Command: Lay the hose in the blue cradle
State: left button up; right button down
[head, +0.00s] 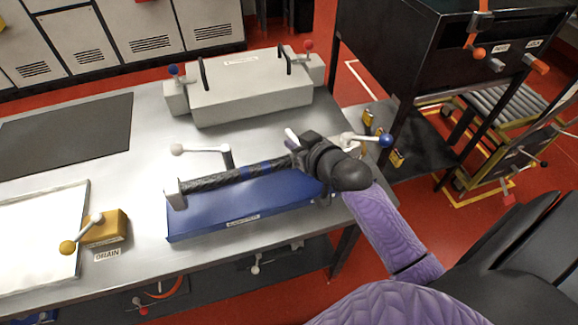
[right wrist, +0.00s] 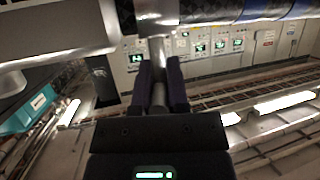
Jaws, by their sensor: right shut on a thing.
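The blue cradle (head: 205,217) is a long blue tray at the front of the steel workbench. The hose (head: 225,177), black and braided with a blue band, runs lengthwise over it; its left end is at a pale end bracket (head: 174,194). I cannot tell whether the hose rests fully in the cradle. My right gripper (head: 301,150) is at the hose's right end and covers it. In the right wrist view, the gripper (right wrist: 159,75) is shut on a grey stem that seems to join the hose (right wrist: 225,10) end. My left gripper is not in view.
A lever with a white knob (head: 177,149) stands behind the cradle; one with a blue knob (head: 386,140) is at its right. A grey box (head: 250,95) stands behind. A yellow drain block (head: 105,228) and white tray (head: 45,240) are left. A black rack (head: 425,50) stands right.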

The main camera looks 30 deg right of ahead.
notch_tip(320, 180, down, 4)
jog(key=shift+f+b, duration=0.15)
jog(key=shift+b, duration=0.75)
jog(key=c, duration=1.1)
grip_release()
jog(key=o, duration=0.5)
jog(key=shift+s+r, duration=0.2)
jog(key=p+v, duration=0.4)
jog(key=v, duration=0.7)
jog(key=shift+s, duration=0.35)
